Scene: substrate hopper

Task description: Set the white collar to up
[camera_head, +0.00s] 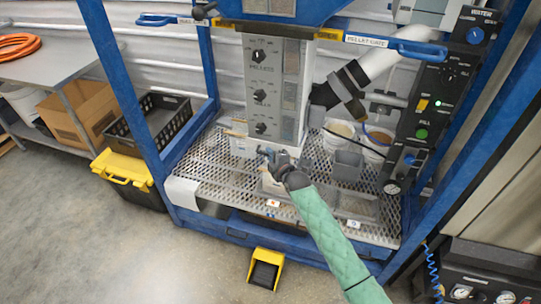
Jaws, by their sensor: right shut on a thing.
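The white collar (241,147) is a pale band around the foot of the grey hopper column, low and close above the perforated metal deck. My right gripper (266,153) is at the front right corner of the collar and is shut on it. The gripper's jaws hide the exact place of contact. My right arm, in a green quilted sleeve, comes in from the lower right. A pale container (270,187) stands below the gripper, partly hidden by it. My left gripper is not in view.
The grey column (262,95) carries several black knobs. Blue frame posts flank the deck. A black control panel (433,90) is at the right, and a yellow pedal (265,268) is on the floor.

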